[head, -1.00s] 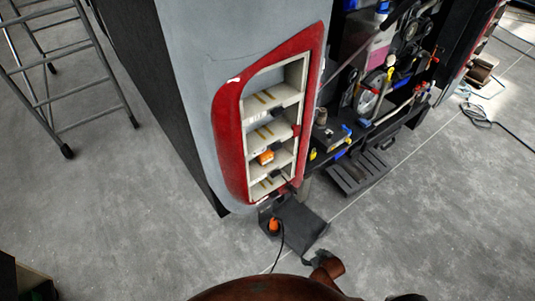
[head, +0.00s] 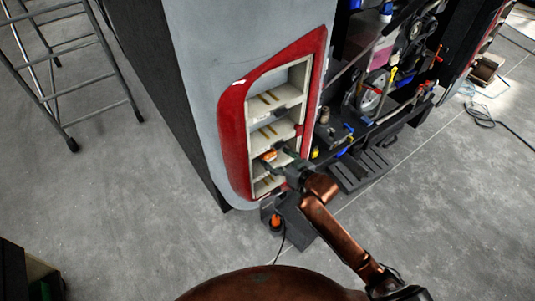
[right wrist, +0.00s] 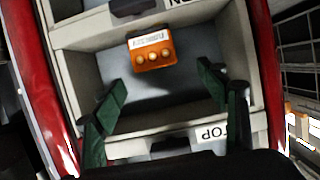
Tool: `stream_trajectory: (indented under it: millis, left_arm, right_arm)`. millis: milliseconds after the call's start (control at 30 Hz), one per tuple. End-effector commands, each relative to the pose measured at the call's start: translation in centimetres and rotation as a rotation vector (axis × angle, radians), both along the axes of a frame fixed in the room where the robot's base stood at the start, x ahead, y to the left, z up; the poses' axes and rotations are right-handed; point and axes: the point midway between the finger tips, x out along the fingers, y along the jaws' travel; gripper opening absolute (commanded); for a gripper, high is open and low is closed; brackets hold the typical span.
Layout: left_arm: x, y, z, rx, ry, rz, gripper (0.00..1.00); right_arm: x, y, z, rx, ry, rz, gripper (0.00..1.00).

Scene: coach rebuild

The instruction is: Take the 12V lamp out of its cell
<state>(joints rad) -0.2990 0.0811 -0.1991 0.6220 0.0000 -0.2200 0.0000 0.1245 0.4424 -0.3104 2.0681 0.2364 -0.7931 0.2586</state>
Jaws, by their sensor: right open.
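The lamp (right wrist: 152,50) is a small orange block with a white label and round contacts. It sits in one cell of the red-framed light housing (head: 232,130), the second cell from the bottom, and shows in the head view (head: 269,155). My right gripper (right wrist: 160,83) is open, its green fingers reaching into that cell on either side of and short of the lamp. In the head view the right gripper (head: 284,158) is at the cell's mouth, just right of the lamp. The lamp is apart from both fingers. My left gripper is not in view.
The cells above and below hold no lamp that I see. A label reading "TOP" (right wrist: 212,133) is on the lower shelf edge. A grey ladder (head: 60,70) stands at left. An open engine bay (head: 385,80) lies right of the housing. An orange item (head: 276,220) is below.

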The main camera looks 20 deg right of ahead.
Motion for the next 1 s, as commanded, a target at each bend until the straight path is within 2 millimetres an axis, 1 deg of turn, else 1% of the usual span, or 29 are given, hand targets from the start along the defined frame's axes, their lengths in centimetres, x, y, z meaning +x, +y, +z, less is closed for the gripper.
stream_trajectory:
  millis: [100, 267, 500, 600, 867, 1000]
  left_arm:
    - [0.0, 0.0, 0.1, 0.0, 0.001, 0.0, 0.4]
    - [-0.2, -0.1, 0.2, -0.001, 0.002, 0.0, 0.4]
    - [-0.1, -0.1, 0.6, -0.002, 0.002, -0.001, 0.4]
    - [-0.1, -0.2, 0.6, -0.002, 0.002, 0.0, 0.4]
    - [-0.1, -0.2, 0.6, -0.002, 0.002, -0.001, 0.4]
    - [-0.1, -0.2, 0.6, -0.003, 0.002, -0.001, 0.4]
  right_arm:
    - [1.2, 0.5, -0.3, 0.003, -0.002, 0.002, 0.67]
    - [2.7, 0.8, -1.0, 0.001, -0.002, 0.001, 0.67]
    - [5.8, 1.5, -2.3, 0.001, -0.002, 0.001, 0.67]
    - [6.5, 1.8, -2.6, 0.0, -0.002, 0.001, 0.67]
    - [6.7, 1.8, -2.8, 0.0, -0.002, 0.001, 0.67]
    - [6.7, 1.8, -2.8, 0.0, -0.002, 0.001, 0.57]
